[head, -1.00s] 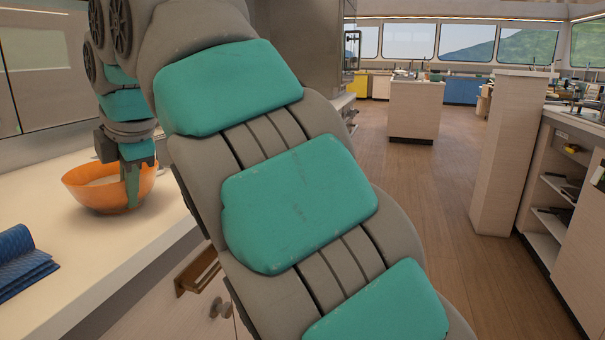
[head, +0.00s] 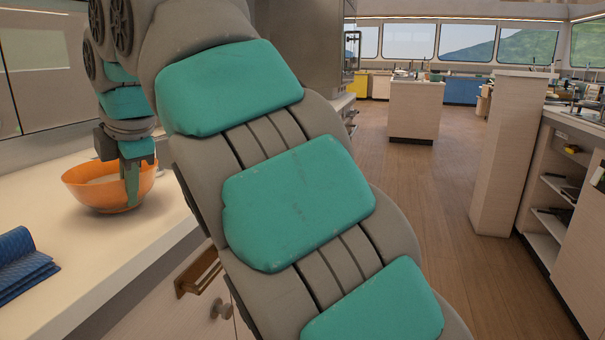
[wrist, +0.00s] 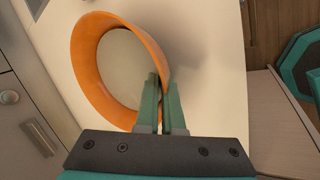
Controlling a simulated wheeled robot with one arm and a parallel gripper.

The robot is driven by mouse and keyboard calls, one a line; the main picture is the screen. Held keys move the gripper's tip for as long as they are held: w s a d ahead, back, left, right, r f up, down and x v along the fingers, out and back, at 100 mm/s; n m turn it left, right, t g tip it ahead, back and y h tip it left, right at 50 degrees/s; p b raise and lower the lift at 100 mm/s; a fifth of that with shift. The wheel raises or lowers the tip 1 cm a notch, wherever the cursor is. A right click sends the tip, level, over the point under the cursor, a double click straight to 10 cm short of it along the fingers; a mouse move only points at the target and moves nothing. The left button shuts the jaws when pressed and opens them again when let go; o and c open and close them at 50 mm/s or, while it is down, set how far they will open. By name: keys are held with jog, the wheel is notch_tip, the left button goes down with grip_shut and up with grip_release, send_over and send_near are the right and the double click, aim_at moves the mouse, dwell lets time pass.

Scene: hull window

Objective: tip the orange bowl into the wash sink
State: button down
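The orange bowl (head: 88,190) stands upright on the pale counter at the left of the head view. A pale, greyish surface shows inside it; I cannot tell whether that is contents or lining. In the wrist view the bowl (wrist: 90,75) lies ahead of my gripper. My gripper (wrist: 163,85) points down at the bowl's near wall, with one finger inside the rim and one outside. The fingers are close together with the wall between them. In the head view my gripper (head: 131,190) covers part of the bowl. I cannot make out the wash sink.
A folded blue cloth (head: 25,262) lies on the counter (head: 110,255) in front of the bowl. Cabinet doors and a drawer handle (head: 198,272) are below the counter edge. Open wooden floor (head: 405,185) stretches to the right, past a pale pillar (head: 505,150) and an island (head: 415,108).

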jog(key=shift+r+p, duration=0.3)
jog(key=shift+r, duration=0.4)
jog(key=shift+r+p, duration=0.3)
jog(key=shift+r, duration=0.25)
jog(key=shift+f+b, duration=1.3)
jog(key=shift+b, duration=0.05)
jog(key=c, duration=1)
grip_release()
jog(key=shift+o, duration=0.2)
